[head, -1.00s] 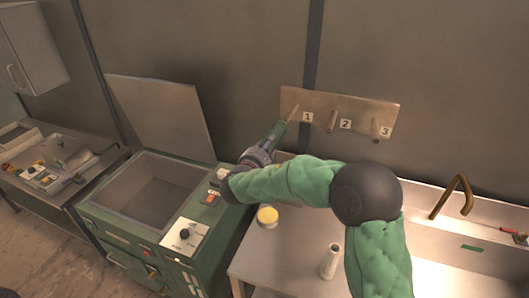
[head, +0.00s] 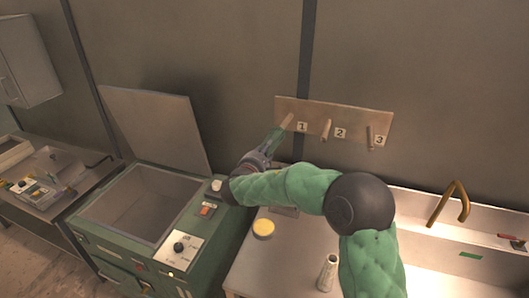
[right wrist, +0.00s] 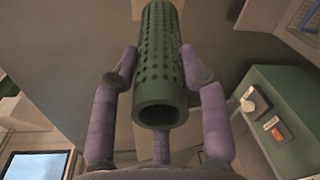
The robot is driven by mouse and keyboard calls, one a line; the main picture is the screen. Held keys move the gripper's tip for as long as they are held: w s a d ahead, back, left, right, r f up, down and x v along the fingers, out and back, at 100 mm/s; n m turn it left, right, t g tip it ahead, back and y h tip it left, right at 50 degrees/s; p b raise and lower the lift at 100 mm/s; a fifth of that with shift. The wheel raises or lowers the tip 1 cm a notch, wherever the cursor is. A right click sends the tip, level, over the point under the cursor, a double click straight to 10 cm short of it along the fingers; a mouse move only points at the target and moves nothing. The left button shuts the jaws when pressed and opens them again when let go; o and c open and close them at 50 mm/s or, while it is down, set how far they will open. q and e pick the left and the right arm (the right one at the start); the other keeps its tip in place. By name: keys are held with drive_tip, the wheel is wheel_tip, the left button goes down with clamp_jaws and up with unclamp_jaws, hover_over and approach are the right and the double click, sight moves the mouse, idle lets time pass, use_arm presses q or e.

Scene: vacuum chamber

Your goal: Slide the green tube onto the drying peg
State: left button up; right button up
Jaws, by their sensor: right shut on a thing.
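The green tube (head: 274,141) is held by my right gripper (head: 259,157) and points up and right at the peg board. In the right wrist view the tube (right wrist: 163,60) is hollow and perforated, its open near end facing me, with purple fingers of my gripper (right wrist: 163,90) closed around it. The drying peg by label 1 (head: 288,120) sticks out from the wooden board (head: 312,110). The tube's far end meets this peg in the head view; I cannot tell if it is around the peg or just in front. My left gripper is out of view.
Pegs 2 (head: 326,130) and 3 (head: 371,136) are bare. Below stands a counter (head: 290,255) with a yellow-lidded jar (head: 263,228) and a pale perforated tube (head: 328,272). A green machine (head: 150,250) with a raised lid is left; a sink with a brass tap (head: 450,203) is right.

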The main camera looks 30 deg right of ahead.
drive_tip(key=shift+b, duration=1.1)
idle(1.1)
drive_tip(key=shift+b, duration=0.3)
drive_tip(key=shift+w+d, duration=0.1)
drive_tip(key=shift+b+x, duration=0.8)
drive_tip(key=shift+x, duration=1.5)
drive_tip(key=shift+w, duration=0.1)
drive_tip(key=shift+b, duration=1.25)
idle(0.8)
drive_tip(key=shift+d, duration=0.1)
